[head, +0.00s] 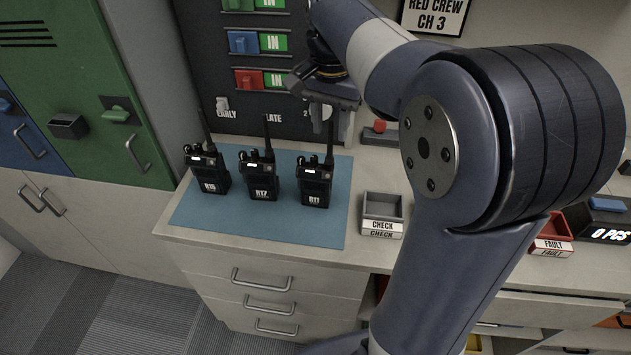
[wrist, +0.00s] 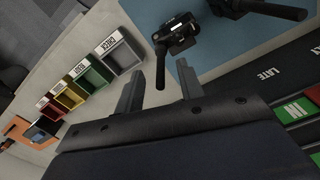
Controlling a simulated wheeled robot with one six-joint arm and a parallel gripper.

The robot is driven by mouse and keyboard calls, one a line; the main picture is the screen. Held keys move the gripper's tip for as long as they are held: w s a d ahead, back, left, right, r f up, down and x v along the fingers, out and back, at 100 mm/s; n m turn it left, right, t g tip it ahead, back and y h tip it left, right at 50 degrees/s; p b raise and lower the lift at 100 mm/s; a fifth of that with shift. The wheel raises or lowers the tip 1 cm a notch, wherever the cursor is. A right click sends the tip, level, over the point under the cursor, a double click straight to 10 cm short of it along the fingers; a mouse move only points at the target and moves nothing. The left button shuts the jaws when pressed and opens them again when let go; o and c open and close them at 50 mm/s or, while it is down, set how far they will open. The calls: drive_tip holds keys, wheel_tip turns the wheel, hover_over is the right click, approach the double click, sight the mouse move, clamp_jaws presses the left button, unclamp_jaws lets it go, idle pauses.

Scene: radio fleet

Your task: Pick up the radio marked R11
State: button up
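The radio marked R11 (head: 314,185) stands upright on the blue mat (head: 240,221), the rightmost of three black radios. The radio marked R17 (head: 259,178) stands in the middle, and another radio (head: 207,173), whose label is hard to read, stands at left. My gripper (head: 321,120) is above and behind R11, near the dark panel. In the wrist view, R11 (wrist: 177,36) is just beyond my open gripper (wrist: 157,76). Its antenna appears in the gap between the separated fingers. Nothing is held. R11's label is not readable in the wrist view.
A grey CHECK tray (head: 383,205) stands right of the mat. A red FAULT tray (head: 553,228) is farther right, partly behind my arm. The dark panel (head: 205,40) rises behind the radios. The mat's front part is clear, with drawers below the counter.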

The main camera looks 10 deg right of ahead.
sight(330, 158)
wheel_tip(330, 158, down, 4)
drive_tip(key=shift+w+f, duration=0.1)
drive_tip(key=shift+f, duration=0.15)
drive_tip(key=shift+c, duration=0.2)
clamp_jaws()
drive_tip(key=shift+d, duration=0.1)
idle(1.1)
